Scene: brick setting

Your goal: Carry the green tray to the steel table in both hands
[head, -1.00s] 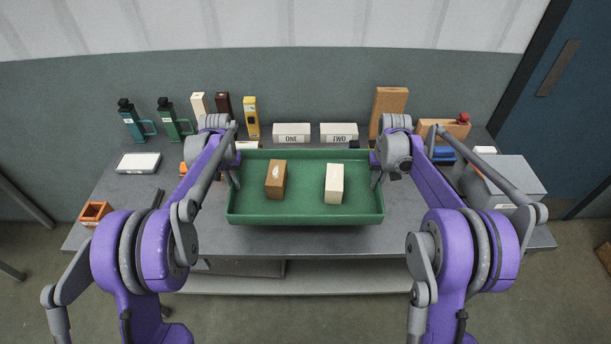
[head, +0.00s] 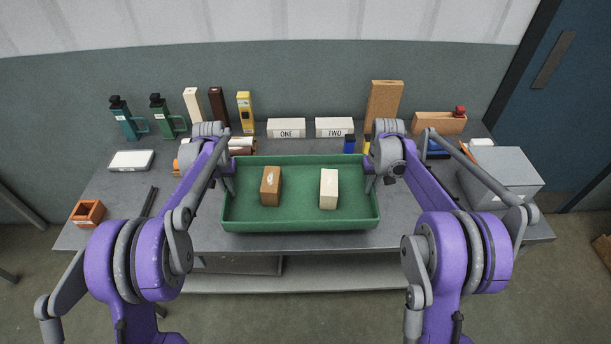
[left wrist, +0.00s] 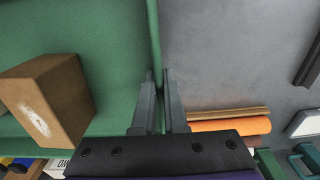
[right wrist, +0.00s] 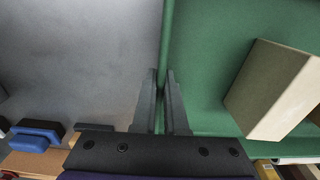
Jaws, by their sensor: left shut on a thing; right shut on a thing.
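The green tray (head: 300,223) is level in the middle of the head view, over the grey steel table (head: 420,225). I cannot tell whether its base touches the tabletop. A brown block (head: 270,186) and a cream block (head: 328,188) stand inside it, apart from each other. My left gripper (head: 229,186) is shut on the tray's left wall; its fingers straddle the rim in the left wrist view (left wrist: 158,78). My right gripper (head: 371,184) is shut on the right wall, also seen in the right wrist view (right wrist: 163,78).
Behind the tray stand white boxes ONE (head: 286,128) and TWO (head: 334,128), a tall cork-coloured block (head: 384,105) and several bottles and blocks. A grey box (head: 503,178) is at the right. A white-topped box (head: 131,160) and orange container (head: 88,213) are at the left.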

